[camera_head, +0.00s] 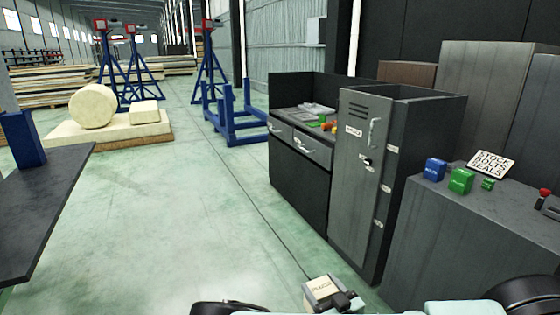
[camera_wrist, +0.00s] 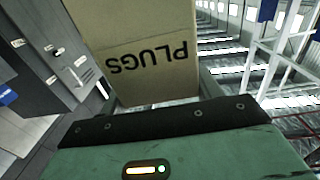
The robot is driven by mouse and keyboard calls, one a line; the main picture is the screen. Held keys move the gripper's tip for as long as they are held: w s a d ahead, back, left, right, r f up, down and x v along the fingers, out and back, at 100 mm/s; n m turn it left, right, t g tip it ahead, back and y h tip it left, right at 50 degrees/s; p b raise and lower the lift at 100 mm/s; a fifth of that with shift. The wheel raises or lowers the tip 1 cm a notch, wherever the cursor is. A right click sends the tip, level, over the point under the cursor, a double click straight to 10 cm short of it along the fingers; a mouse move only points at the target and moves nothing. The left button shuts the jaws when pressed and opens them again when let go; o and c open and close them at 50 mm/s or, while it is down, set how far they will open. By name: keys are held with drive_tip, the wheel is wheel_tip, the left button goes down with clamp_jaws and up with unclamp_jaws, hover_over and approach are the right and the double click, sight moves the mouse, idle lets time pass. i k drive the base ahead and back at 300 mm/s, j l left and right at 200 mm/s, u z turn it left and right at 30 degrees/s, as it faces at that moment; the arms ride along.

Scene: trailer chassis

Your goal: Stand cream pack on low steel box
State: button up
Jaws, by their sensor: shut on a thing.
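The cream pack (camera_head: 322,291) is at the bottom centre of the head view, held in my gripper (camera_head: 343,301), whose dark jaws show beside it. In the wrist view the pack (camera_wrist: 135,45) fills the upper middle, with the word PLUGS upside down in the picture. My gripper is shut on the pack; its fingertips are mostly hidden. A low grey steel box (camera_head: 430,245) stands at the right of the head view, and the pack is apart from it, to its left. I cannot tell for certain that this is the box named in the task.
On the grey box sit a blue pack (camera_head: 435,169), green packs (camera_head: 461,181) and a lettered sign (camera_head: 491,163). A tall locker (camera_head: 362,180) and a drawer bench (camera_head: 300,160) stand beside it. A dark table (camera_head: 45,200) is at left. The green floor (camera_head: 190,240) between is clear.

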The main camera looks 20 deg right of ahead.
sight(520, 215)
drive_tip(key=i, duration=1.7)
drive_tip(key=i+j+z, duration=0.1)
drive_tip(key=i+z, duration=0.3)
drive_tip(key=i+j+z, duration=0.35)
drive_tip(key=i, duration=0.25)
drive_tip(key=z, duration=1.95)
